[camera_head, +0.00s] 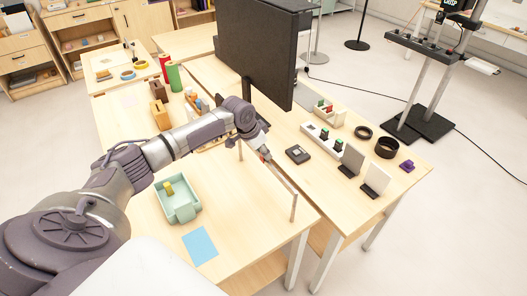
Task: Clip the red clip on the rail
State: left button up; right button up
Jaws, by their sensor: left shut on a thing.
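My left gripper (261,152) reaches in from the left and is shut on the red clip (266,157). Only a small red part of the clip shows at the fingertips; the fingers hide most of it. The rail (282,177) is a thin bar on upright posts above the near table, running from the gripper toward the lower right. The gripper and clip are at the rail's far part. I cannot tell whether the clip touches the rail or sits just above it. My right gripper is out of view.
A big black monitor (255,45) stands right behind the gripper. A mint tray (184,214) with a yellow block and a blue sheet (200,245) lie on the near table (240,235). Black rings (386,148), upright panels (375,181) and a dark device (298,154) stand to the right.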

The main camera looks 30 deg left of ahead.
pick_arm(q)
jog(key=shift+s+d+f, duration=0.15)
jog(key=shift+s+f, duration=0.3)
jog(key=shift+f, duration=0.35)
dwell(0.8)
dwell(0.8)
jog(key=shift+r+p, duration=0.1)
jog(key=shift+p, duration=0.5)
dwell(0.7)
jog(key=shift+w+r+p, duration=0.3)
jog(key=shift+r+p, duration=0.55)
jog(key=shift+p, duration=0.2)
jog(key=shift+r, duration=0.3)
jog(key=shift+w+a+r, duration=0.1)
jog(key=shift+a, duration=0.1)
jog(key=shift+w+r+p, duration=0.1)
jog(key=shift+r+p, duration=1.7)
jog(key=shift+p, duration=0.1)
